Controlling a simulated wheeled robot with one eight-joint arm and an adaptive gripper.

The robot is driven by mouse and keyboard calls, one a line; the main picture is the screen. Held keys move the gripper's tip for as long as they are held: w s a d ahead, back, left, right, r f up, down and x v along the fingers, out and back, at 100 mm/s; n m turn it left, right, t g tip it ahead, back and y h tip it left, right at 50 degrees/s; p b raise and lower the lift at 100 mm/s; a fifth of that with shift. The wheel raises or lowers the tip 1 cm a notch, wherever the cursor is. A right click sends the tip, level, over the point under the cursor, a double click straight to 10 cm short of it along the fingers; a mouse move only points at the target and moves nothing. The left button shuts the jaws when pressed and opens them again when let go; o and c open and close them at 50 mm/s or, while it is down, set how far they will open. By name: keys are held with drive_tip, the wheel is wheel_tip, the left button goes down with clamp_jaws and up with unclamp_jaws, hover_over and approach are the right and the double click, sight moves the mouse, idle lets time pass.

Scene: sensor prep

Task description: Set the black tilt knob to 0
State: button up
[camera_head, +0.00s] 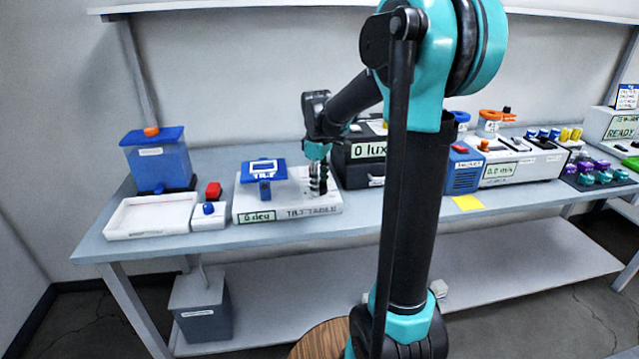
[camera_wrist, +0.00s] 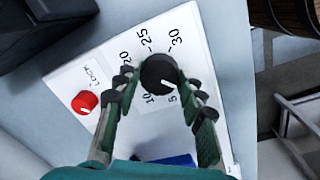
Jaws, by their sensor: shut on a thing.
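The white tilt table (camera_head: 290,212) sits on the bench, and its display appears to read "0 deg". My gripper (camera_head: 318,188) points down over its right part. In the wrist view the black tilt knob (camera_wrist: 157,70) is between the two fingertips of my gripper (camera_wrist: 160,82), which are shut on it. The knob's white mark points toward the lower right, near the printed 5. Numbers up to 30 ring the dial, partly covered by the fingers. In the head view the knob is hidden by the fingers.
A red lock knob (camera_wrist: 84,102) stands left of the dial in the wrist view. A blue platform (camera_head: 264,171) stands on the tilt table's left part. A black lux box (camera_head: 359,160) is close on the right. A white tray (camera_head: 152,217) lies far left.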

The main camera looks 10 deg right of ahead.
drive_tip(key=shift+n, duration=0.3)
drive_tip(key=o, duration=1.2)
drive_tip(key=shift+c, duration=0.2)
wheel_tip(320, 180, up, 12)
drive_tip(key=shift+s+a, duration=0.2)
drive_tip(key=shift+s, duration=0.1)
drive_tip(key=shift+s, duration=0.1)
